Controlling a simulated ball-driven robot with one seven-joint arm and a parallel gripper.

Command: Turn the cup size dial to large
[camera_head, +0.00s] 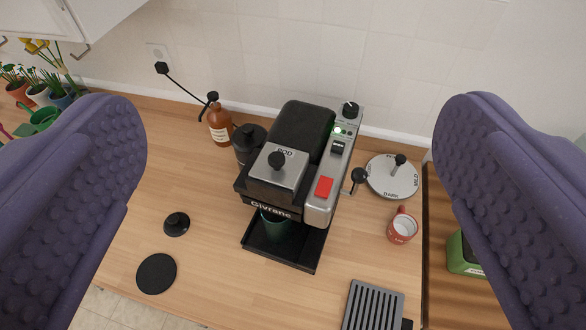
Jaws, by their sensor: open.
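The coffee machine (322,150) stands in the middle of the counter, with a silver side panel facing right. A small black dial (350,110) sits at the top back end of that panel, near green lights. Its pointer setting and labels are too small to read. A dark cup (273,221) is under the spout. My gripper (291,190) is open, with its two purple padded fingers at the left and right edges of the view. The machine lies between and beyond them, and nothing is held.
A round silver disc (380,181) with a black knob and a red mug (402,228) are right of the machine. A grey slatted tray (372,308) is in front. A brown bottle (220,128) stands behind left. A black lid (176,223) and disc (156,273) lie left.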

